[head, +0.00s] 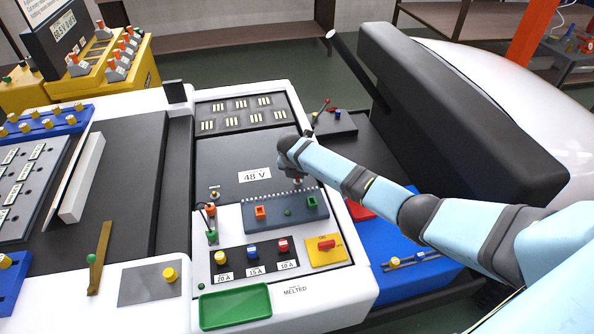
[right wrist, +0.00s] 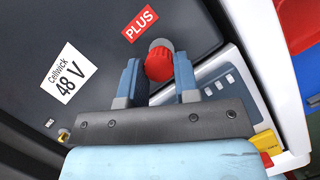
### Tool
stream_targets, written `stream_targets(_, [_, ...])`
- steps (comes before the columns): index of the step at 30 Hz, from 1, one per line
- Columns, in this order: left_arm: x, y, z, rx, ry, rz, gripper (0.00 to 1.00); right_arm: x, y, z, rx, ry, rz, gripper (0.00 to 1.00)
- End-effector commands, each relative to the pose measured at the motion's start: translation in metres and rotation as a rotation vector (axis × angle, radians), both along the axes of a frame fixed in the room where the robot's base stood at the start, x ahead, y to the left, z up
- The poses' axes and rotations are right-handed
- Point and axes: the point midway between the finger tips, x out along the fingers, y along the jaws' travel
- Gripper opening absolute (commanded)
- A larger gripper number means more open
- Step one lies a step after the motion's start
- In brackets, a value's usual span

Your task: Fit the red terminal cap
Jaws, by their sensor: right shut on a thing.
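In the right wrist view my right gripper (right wrist: 160,78) is shut on the red terminal cap (right wrist: 158,66), with one finger on each side. A grey rounded piece (right wrist: 160,43) shows just past the cap; I cannot tell whether the cap is seated on a post. The cap is beside the red PLUS label (right wrist: 139,24) on the dark 48 V battery (right wrist: 100,25). In the head view my right arm reaches in from the right over the battery (head: 225,160), and its wrist hides most of the gripper. My left gripper is out of view.
A brass terminal (right wrist: 64,135) stands at the battery's other corner. In front are a slate-grey block (head: 285,210) with coloured sockets, a fuse panel (head: 238,258), a red switch (head: 326,244) and an empty green tray (head: 235,306). A raised black seat (head: 460,110) stands at right.

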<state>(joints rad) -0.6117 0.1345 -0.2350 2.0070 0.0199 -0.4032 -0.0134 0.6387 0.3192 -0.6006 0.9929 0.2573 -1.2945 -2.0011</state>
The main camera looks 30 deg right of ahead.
Motion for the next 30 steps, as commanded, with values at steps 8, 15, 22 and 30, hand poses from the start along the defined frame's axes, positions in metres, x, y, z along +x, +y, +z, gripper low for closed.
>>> stream_targets(8, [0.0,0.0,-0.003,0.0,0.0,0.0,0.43,0.0,0.0,-0.005,0.0,0.0,0.0,0.05])
stream_targets(15, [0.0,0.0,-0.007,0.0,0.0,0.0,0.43,0.0,0.0,-0.013,0.0,0.0,0.0,0.05])
stream_targets(22, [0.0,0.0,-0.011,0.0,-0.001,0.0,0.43,0.0,0.0,-0.019,0.0,0.0,0.0,0.05])
stream_targets(30, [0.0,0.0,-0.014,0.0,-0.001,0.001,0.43,0.0,0.0,-0.026,0.0,0.0,0.0,0.05])
